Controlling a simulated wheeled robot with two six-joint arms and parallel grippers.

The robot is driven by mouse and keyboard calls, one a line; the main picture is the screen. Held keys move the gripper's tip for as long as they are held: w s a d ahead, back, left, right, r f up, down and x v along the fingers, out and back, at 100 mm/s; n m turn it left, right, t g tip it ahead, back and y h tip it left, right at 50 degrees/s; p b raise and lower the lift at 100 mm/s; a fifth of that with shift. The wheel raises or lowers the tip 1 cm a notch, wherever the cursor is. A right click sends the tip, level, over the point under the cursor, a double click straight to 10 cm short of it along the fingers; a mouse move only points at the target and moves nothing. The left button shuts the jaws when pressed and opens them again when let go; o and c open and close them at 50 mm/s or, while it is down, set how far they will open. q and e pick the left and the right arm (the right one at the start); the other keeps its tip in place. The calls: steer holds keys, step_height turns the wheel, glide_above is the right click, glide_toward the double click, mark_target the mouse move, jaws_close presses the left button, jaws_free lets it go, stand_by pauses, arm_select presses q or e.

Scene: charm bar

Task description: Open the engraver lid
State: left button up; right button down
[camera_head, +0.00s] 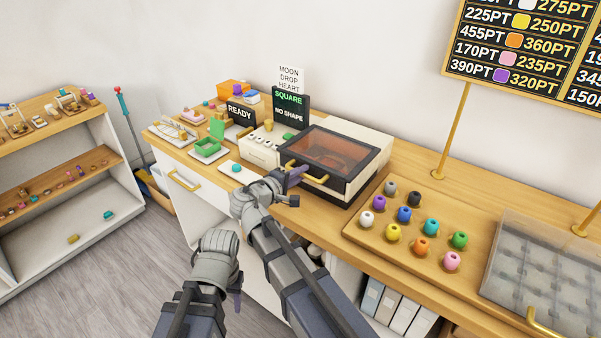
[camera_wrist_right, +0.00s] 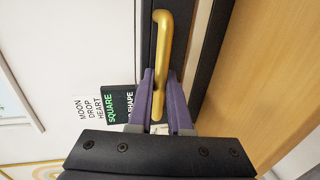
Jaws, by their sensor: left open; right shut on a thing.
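The engraver (camera_head: 375,155) is a cream box with a dark-framed, orange see-through lid (camera_head: 325,149) that looks closed. A gold handle (camera_head: 318,180) runs along the lid's front edge. My right gripper (camera_head: 298,172) is at the left part of this handle. In the right wrist view its purple fingers (camera_wrist_right: 161,85) are on both sides of the gold handle (camera_wrist_right: 162,38) and shut on it. My left gripper (camera_head: 238,302) hangs low, in front of the counter, away from the engraver. Its fingers are mostly hidden by its own wrist.
A tray (camera_head: 372,236) of coloured spools stands right of the engraver, with a clear-lidded case (camera_head: 535,270) beyond. Left are a READY sign (camera_head: 240,112), a green holder (camera_head: 205,148) and a SQUARE sign (camera_head: 290,108). A shelf unit (camera_head: 60,245) stands at far left.

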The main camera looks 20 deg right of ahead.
steer(key=w+d+r+g+y+p, duration=0.25)
steer(key=r+p, duration=0.55)
steer(key=p, duration=0.5)
steer(key=w+d+r+g+y+p, duration=0.1)
steer(key=r+g+y+p, duration=0.15)
steer(key=r+p, duration=0.8)
steer(key=w+d+r+y+p, duration=0.1)
steer(key=w+d+r+p, duration=0.2)
steer(key=w+d+p, duration=0.3)
steer(key=w+d+r+g+y+p, duration=0.1)
steer(key=w+d+r+y+p, duration=0.1)
steer(key=w+d+p, duration=0.4)
steer(key=shift+d+r+p, duration=0.5)
steer(key=shift+d+p, duration=0.85)
steer(key=shift+d, duration=1)
steer(key=shift+w, duration=0.1)
steer(key=c, duration=1.2)
jaws_free()
steer(key=shift+o, duration=0.2)
